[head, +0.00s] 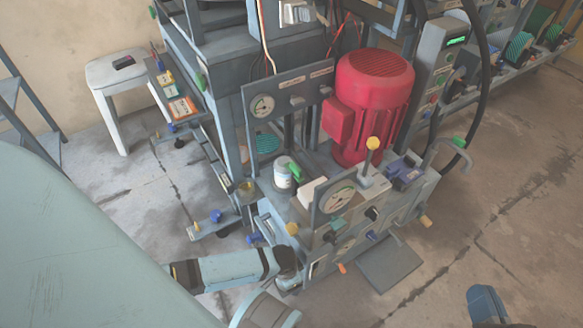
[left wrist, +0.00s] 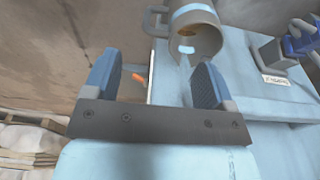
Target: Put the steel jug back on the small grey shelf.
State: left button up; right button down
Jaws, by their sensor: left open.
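A grey metal jug (left wrist: 197,32) with a pale blue band and a handle on its left shows at the top of the left wrist view. Its open mouth faces the camera. My left gripper (left wrist: 157,64) is open, with the jug just beyond its fingertips and nothing between the fingers. In the head view I cannot clearly tell the jug from my left wrist beside the machine. My right gripper (head: 487,304) is partly in view at the lower right, away from the machine; its jaws do not show clearly. I cannot surely pick out the small grey shelf.
The machine carries a red motor (head: 374,95), gauges, knobs and a white can (head: 283,172). A dark grey plate (head: 390,263) lies low at its front. A white stool (head: 107,80) stands back left. The floor at the right is open.

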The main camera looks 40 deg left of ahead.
pick_arm(q)
jog(key=shift+s+a+r+p, duration=0.15)
jog(key=shift+r+p, duration=0.3)
jog(key=shift+r, duration=1)
